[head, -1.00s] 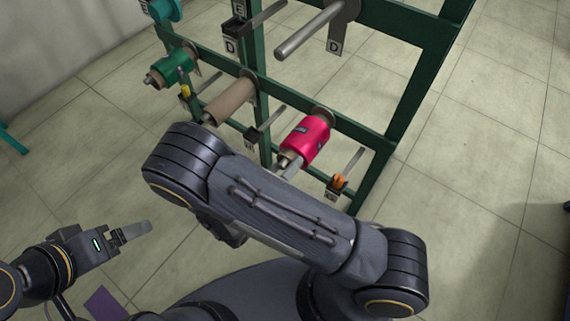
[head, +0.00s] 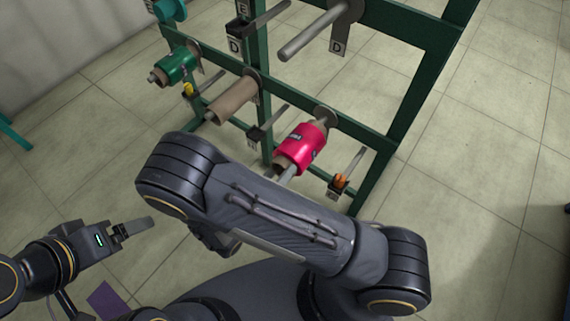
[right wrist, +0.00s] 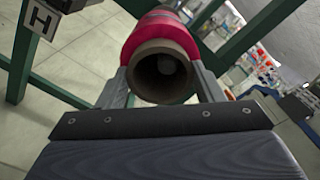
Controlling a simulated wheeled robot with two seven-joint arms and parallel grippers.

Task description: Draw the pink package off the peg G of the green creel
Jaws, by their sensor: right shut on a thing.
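The pink package (head: 300,147) is wound on a brown tube and sits on a lower peg of the green creel (head: 405,85). A gap shows between it and the round plate (head: 326,116) behind it. In the right wrist view the package (right wrist: 160,25) points its open brown tube end at me, with a grey peg end inside. My right gripper (right wrist: 162,82) is shut on the package, one finger on each side of the tube. In the head view my arm hides most of this gripper. My left gripper (head: 136,228) is at the lower left, away from the creel.
A bare brown tube (head: 233,100) and a green package (head: 178,66) are on pegs to the left. A small peg with an orange piece (head: 341,182) is close on the right. A bare peg (head: 312,35) sticks out above. Open floor lies right of the creel.

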